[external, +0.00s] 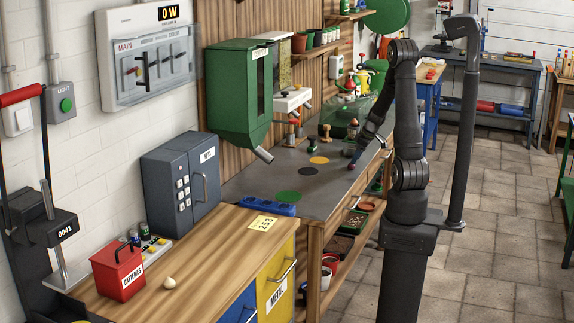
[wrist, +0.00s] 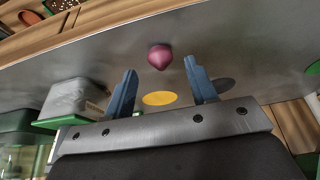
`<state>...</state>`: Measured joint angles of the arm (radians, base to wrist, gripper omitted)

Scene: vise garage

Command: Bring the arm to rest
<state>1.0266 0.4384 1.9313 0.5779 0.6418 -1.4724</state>
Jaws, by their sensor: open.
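My gripper (wrist: 160,72) is open, with its two blue-grey fingers spread apart in the wrist view. In the external view my gripper (external: 355,153) is low over the grey bench top (external: 240,185), near its front edge. A small round dark-red object (wrist: 159,57) shows just beyond the fingertips, in line with the gap between them. It also shows as a small red spot (external: 351,166) below my gripper in the external view. I cannot tell whether the fingers touch it.
A yellow disc (external: 319,160), a black disc (external: 309,171) and a green disc (external: 288,196) lie flat on the bench. A green dispenser (external: 240,90) hangs over the bench. Bottles and a green machine (external: 346,118) stand farther back. The floor aisle at right is open.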

